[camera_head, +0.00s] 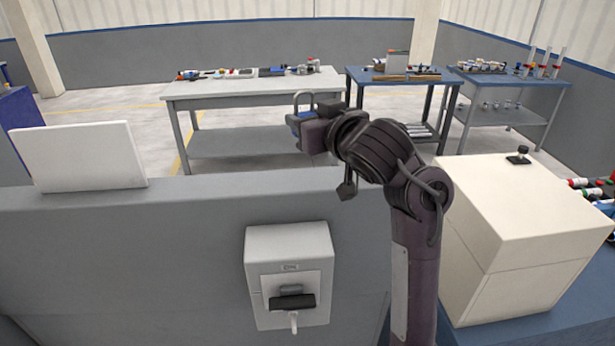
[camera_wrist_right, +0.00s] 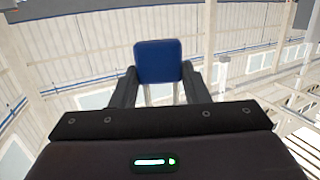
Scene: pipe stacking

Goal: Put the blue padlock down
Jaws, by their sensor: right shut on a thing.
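The blue padlock (camera_head: 294,121) has a blue body and a silver shackle that points up in the head view. My right gripper (camera_head: 312,130) is shut on it and holds it in the air, past the top edge of the grey panel. In the right wrist view the padlock's blue body (camera_wrist_right: 158,61) sits between the two fingers of the right gripper (camera_wrist_right: 158,85). My left gripper is not in view.
A white box with a switch (camera_head: 288,250) is fixed to the grey panel (camera_head: 150,255). A large cream box (camera_head: 520,210) stands at the right. A white board (camera_head: 80,157) is at the left. Tables with tools (camera_head: 250,90) stand further back.

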